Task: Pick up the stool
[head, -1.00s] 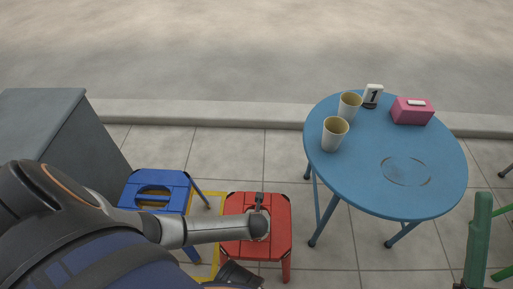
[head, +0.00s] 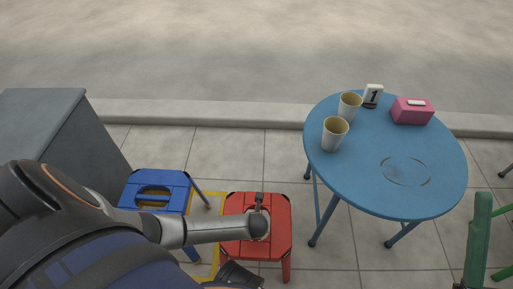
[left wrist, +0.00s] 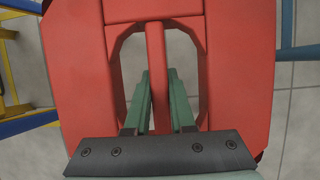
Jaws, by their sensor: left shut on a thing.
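The red stool (head: 275,225) stands on the tiles, low in the middle of the head view, partly covered by my left arm. In the left wrist view its red seat (left wrist: 235,60) fills most of the picture, with a central bar (left wrist: 155,50) across an opening. My left gripper (left wrist: 159,78) reaches into the opening with one green finger on each side of the bar, shut on it. In the head view my left gripper (head: 259,203) is over the seat.
A blue stool (head: 155,183) stands just left of the red one, with a yellow frame (head: 207,240) between them. A round blue table (head: 360,185) on the right holds two cups, a number sign and a pink box. A grey cabinet (head: 60,125) stands at left.

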